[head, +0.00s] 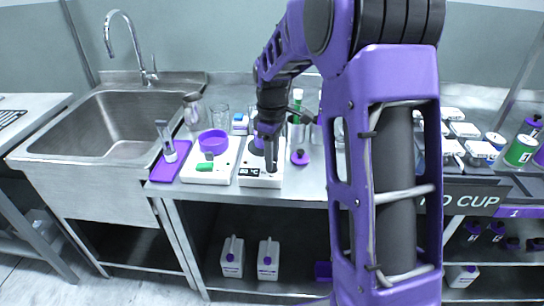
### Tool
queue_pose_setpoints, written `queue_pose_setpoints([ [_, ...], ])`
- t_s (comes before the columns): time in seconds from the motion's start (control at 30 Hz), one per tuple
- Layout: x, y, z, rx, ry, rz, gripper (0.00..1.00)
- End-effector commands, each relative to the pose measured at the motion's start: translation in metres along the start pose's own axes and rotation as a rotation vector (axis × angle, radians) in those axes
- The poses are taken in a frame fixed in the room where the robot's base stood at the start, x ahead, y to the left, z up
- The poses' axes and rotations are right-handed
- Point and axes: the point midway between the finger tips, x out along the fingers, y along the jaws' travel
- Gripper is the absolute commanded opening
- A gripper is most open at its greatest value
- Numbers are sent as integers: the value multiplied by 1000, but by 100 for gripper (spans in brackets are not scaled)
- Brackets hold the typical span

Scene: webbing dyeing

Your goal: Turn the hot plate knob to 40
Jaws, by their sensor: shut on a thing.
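The white hot plate (260,182) stands near the front edge of the steel counter, left of the picture's middle. Its dark display (249,172) shows a °C mark; the number is too small to read. My gripper (271,168) reaches down from above to the right part of the hot plate's front. It is shut on the knob, which is mostly hidden behind the fingers, so its setting cannot be read. A purple object on the plate is partly covered by my gripper.
Left of the hot plate is a white scale (190,172) with a green display and a purple bowl (213,142). A purple tray (163,174) lies beside the sink (120,125). Glassware and bottles crowd behind and right of my gripper. White jugs (268,260) stand below.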

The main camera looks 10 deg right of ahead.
Motion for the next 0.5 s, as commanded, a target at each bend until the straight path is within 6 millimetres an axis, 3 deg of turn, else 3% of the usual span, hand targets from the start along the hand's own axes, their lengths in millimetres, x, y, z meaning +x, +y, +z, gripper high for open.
queue_pose_setpoints([
  [0.5, -2, 0, 0, 423, 0, 0, 0],
])
